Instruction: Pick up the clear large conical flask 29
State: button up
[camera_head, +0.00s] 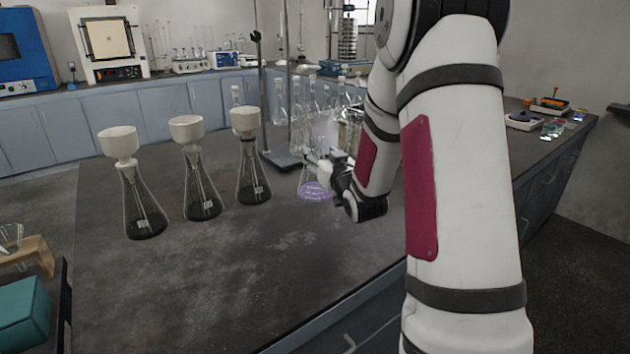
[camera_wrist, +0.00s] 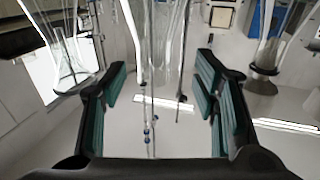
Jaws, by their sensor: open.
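A clear conical flask (camera_head: 314,190) with a purplish tint at its base stands on the dark bench at my gripper (camera_head: 319,165). My arm and gripper hide part of its upper body. In the wrist view my gripper (camera_wrist: 162,78) is open, with its teal pads apart on either side. Clear glass (camera_wrist: 160,45) shows between and beyond the pads; contact cannot be told. I cannot read a number 29 on any flask.
Three flasks with white funnels, left (camera_head: 145,207), middle (camera_head: 201,196) and right (camera_head: 253,184), stand to the left. A retort stand (camera_head: 283,160) and several clear glass vessels (camera_head: 281,100) are behind my gripper. The front left bench top (camera_head: 220,270) is clear.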

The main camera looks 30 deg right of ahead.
aim_at(318, 147)
jog(key=shift+d+r+x, duration=0.1)
jog(key=shift+d+x, duration=0.05)
jog(key=shift+x, duration=1.45)
jog(key=shift+d+r+x, duration=0.1)
jog(key=shift+d+x, duration=0.1)
jog(key=shift+x, duration=1.4)
jog(key=shift+s, duration=0.1)
grip_shut()
